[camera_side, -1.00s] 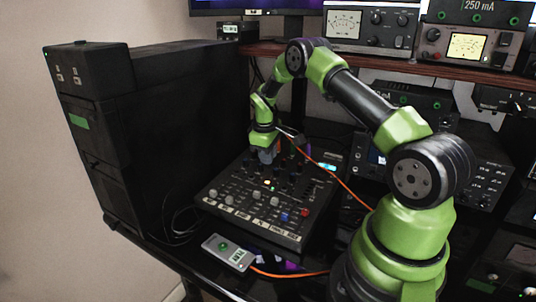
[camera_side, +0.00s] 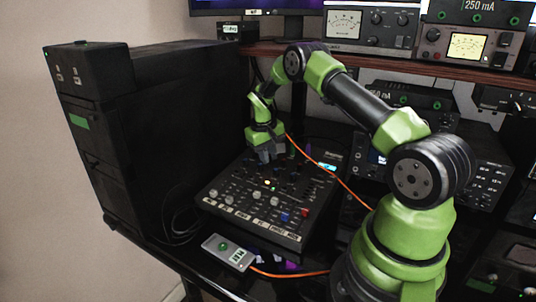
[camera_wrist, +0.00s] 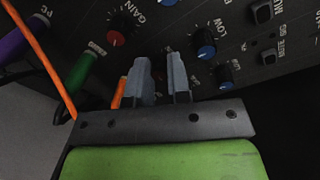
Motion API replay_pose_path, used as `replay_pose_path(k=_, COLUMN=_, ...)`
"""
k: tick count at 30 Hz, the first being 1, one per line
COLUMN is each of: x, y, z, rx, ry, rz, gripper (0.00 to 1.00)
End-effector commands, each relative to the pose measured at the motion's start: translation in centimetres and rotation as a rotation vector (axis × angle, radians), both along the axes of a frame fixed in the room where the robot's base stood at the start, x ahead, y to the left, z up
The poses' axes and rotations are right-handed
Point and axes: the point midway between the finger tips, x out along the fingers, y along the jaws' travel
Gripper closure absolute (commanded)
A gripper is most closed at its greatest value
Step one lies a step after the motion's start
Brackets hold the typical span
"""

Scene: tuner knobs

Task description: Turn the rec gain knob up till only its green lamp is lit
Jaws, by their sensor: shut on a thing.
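The black mixer (camera_side: 222,187) lies on the desk below my gripper (camera_side: 266,157), with rows of small knobs on its sloped top. In the wrist view my gripper (camera_wrist: 160,66) points at the panel, its two grey fingers close together. They are shut on a small knob, mostly hidden between them; its label cannot be read. A red-capped knob marked GAIN (camera_wrist: 117,38) stands free to the left of the fingers. Blue-capped knobs (camera_wrist: 206,50) stand to the right. A small amber light (camera_side: 267,183) glows on the mixer. I cannot make out a lit green rec gain lamp.
An orange cable (camera_side: 345,187) runs past the mixer's right side. Purple (camera_wrist: 14,42) and green (camera_wrist: 80,72) plugs sit left of the fingers. A small grey box with a green mark (camera_side: 227,251) lies in front. A black tower (camera_side: 160,130) stands left.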

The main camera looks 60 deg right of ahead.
Motion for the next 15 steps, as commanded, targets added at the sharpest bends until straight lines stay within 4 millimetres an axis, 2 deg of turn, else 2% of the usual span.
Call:
replay_pose_path(k=6, x=0.14, y=-0.07, z=0.08, rx=-0.003, ry=-0.017, rz=-0.120, gripper=1.00)
replay_pose_path(k=15, x=0.16, y=-0.10, z=0.09, rx=-0.004, ry=-0.025, rz=-0.196, gripper=1.00)
